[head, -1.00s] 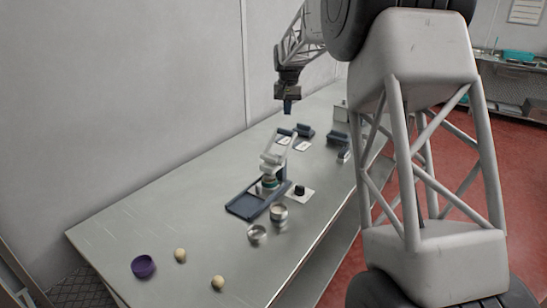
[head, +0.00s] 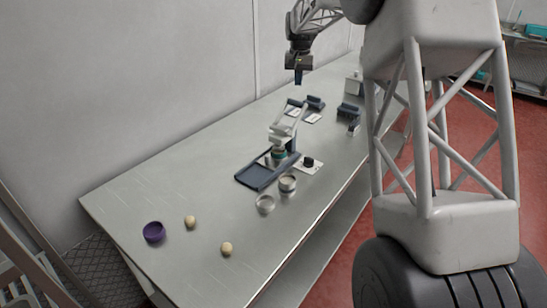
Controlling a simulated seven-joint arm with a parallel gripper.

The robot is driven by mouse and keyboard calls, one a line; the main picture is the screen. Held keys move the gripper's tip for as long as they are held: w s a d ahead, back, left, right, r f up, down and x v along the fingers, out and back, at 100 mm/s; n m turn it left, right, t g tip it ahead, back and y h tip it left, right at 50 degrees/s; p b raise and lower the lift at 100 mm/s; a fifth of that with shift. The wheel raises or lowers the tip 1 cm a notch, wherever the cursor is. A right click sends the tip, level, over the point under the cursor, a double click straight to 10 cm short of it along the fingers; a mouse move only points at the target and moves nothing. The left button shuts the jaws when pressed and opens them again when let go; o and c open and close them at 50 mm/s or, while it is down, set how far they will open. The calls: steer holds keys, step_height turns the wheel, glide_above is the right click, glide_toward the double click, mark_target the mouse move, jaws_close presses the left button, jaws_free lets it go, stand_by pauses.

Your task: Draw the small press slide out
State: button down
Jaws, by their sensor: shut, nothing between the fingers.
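The small press stands mid-table, with a pale lever frame (head: 283,130) over a dark blue base. A flat dark blue tray (head: 252,178), which may be its slide, reaches out to the left of the frame. A small teal-and-brown part (head: 278,152) sits under the frame. My gripper (head: 298,78) hangs in the air above the back of the table, pointing down, apart from the press. It is shut and empty. The far side of the press and any slide handle are too small to make out.
Metal cups (head: 287,185) stand at the press's front right, beside a white card with a black knob (head: 308,162). A purple bowl (head: 154,232) and two pale balls (head: 190,221) are at front left. Dark blocks (head: 348,111) stand behind. The table (head: 150,195) is clear left of the press.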

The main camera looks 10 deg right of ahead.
mark_target(267, 155)
steer(key=c, duration=1.8)
jaws_free()
steer(key=shift+o, duration=2.5)
steer(key=shift+s+a+f, duration=0.15)
steer(key=shift+a+f, duration=0.05)
steer(key=shift+a, duration=0.05)
steer(key=shift+o, duration=1.3)
steer(key=s+a+f+m, duration=0.1)
steer(key=a+f, duration=0.1)
steer(key=s+a+f+m, duration=0.1)
steer(key=s+a+f, duration=0.3)
steer(key=f, duration=0.1)
steer(key=shift+s+a+m+t+h, duration=0.25)
steer(key=shift+a+m+t+h, duration=0.05)
steer(key=shift+a+m+h, duration=0.1)
steer(key=s+a+f+m, duration=0.3)
steer(key=s+a+f, duration=0.3)
steer(key=s+f, duration=0.2)
steer(key=shift+s+a+t+h, duration=0.15)
steer(key=shift+a+t+h, duration=0.15)
steer(key=shift+t, duration=0.1)
steer(key=shift+f, duration=0.2)
